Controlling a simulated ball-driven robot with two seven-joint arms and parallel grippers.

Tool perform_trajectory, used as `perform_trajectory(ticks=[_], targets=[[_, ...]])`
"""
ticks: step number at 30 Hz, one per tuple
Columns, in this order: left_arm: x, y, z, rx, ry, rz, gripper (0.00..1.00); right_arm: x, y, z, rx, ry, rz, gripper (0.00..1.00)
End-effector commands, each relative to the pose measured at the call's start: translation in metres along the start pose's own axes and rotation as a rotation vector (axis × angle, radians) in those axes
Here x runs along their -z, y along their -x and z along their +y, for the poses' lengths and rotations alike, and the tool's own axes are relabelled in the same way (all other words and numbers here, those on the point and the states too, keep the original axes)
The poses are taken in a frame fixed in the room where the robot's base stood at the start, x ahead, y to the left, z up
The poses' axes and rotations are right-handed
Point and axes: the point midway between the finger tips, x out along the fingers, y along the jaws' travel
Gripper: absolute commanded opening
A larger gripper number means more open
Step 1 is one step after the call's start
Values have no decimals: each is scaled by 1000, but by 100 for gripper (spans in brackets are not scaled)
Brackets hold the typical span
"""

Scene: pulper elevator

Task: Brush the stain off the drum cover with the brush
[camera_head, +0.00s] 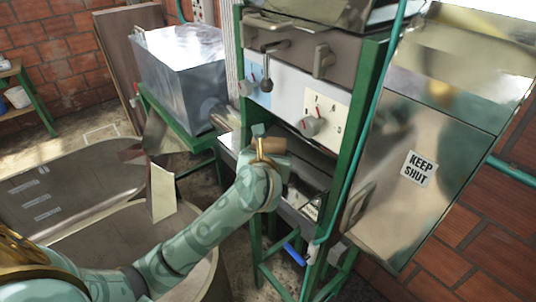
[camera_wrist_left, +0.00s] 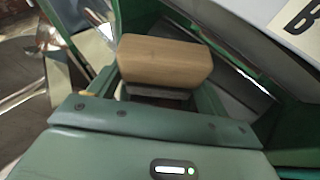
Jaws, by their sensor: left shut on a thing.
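My left gripper (camera_head: 262,143) reaches in front of the green-framed machine. It is shut on the brush, whose pale wooden block (camera_wrist_left: 165,60) shows close up in the left wrist view. A dark strip below the block sits between the jaws (camera_wrist_left: 158,95). In the head view only a small brown part of the brush (camera_head: 273,148) shows past the gripper. I cannot make out for certain which surface is the drum cover, and I see no clear stain. My right gripper is not in view.
The machine has a control panel (camera_head: 318,112) with knobs and levers above my gripper. At right is a shiny metal panel (camera_head: 390,190) marked KEEP SHUT. A grey bin (camera_head: 185,85) stands on a green stand at left. Green posts (camera_head: 357,125) stand close to my gripper's right.

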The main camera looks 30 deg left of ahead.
Motion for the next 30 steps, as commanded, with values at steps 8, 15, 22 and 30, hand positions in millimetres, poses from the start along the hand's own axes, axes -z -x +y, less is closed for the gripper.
perform_trajectory(ticks=[8, 15, 22, 30], targets=[[6, -2, 0, 0, 0, -1, 59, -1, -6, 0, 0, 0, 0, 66], [8, -3, -1, 0, 0, -1, 59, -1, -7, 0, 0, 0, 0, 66], [10, 4, -10, 2, 0, 2, 59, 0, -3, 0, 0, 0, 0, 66], [14, 16, -22, 1, 0, 2, 59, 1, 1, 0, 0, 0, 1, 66]])
